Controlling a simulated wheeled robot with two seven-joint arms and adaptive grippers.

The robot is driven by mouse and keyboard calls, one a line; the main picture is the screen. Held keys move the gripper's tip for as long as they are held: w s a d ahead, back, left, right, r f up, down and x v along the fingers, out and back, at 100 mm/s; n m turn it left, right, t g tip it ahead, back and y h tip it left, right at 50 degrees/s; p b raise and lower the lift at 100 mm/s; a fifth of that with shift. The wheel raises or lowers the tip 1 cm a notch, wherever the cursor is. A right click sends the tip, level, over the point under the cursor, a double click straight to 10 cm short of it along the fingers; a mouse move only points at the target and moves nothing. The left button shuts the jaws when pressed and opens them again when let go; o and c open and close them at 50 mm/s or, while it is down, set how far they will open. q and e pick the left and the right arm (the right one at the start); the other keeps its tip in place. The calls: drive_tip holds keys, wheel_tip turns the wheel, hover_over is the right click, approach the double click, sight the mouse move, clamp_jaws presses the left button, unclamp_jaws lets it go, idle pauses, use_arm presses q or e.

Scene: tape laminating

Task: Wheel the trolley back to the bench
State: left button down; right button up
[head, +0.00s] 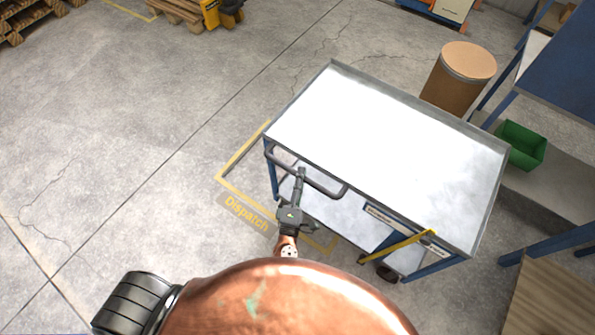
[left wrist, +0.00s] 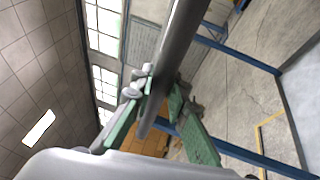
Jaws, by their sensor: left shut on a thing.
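The trolley (head: 385,150) has a bare pale grey top, a lower shelf and blue legs, and stands right of centre in the head view. Its dark tubular handle (head: 328,192) is on the near left end. My left gripper (head: 300,182) is shut on this handle. In the left wrist view the handle bar (left wrist: 178,50) runs between the green-padded fingers (left wrist: 150,100). A bench with a wooden top (head: 550,295) shows in part at the lower right; a blue-framed one (head: 565,65) is at the upper right. My right gripper is not in view.
A yellow floor outline with a "Dispatch" label (head: 246,212) lies at the trolley's left end. A brown drum (head: 460,78) and a green bin (head: 521,145) stand close beyond its right side. Pallets (head: 178,10) are far back. The floor at left is clear.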

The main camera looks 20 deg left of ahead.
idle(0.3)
use_arm(q)
drive_tip(key=c, duration=1.8)
unclamp_jaws()
drive_tip(key=shift+c, duration=0.2)
drive_tip(key=shift+s, duration=0.1)
drive_tip(key=v, duration=1.1)
drive_tip(key=shift+s, duration=0.4)
drive_tip(key=shift+f, duration=0.1)
